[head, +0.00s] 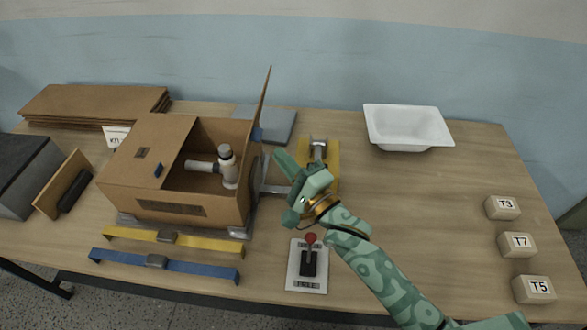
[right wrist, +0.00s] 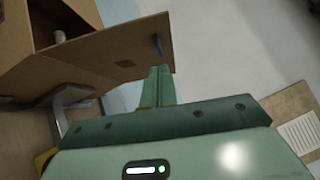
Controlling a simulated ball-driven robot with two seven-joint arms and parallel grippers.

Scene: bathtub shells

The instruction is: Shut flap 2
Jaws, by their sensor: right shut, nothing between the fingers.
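A brown cardboard box (head: 165,190) stands open on the left half of the table, with a white pipe-like fitting (head: 226,165) inside. Its left flap (head: 150,148) lies over the left part of the opening. Its right flap (head: 262,98) stands up, leaning slightly outward; I take this one as flap 2. My right gripper (head: 281,158) is shut and empty, just right of the box near that flap's base. In the right wrist view the shut fingers (right wrist: 158,86) appear beside the flap (right wrist: 120,66), which carries a blue tab; contact is unclear. My left gripper is out of view.
A lever panel with a red knob (head: 310,238) lies below my right arm. A yellow strap (head: 175,240) and a blue strap (head: 165,264) lie before the box. A white tub (head: 408,125) and blocks T3, T7 and T5 (head: 533,289) stand right.

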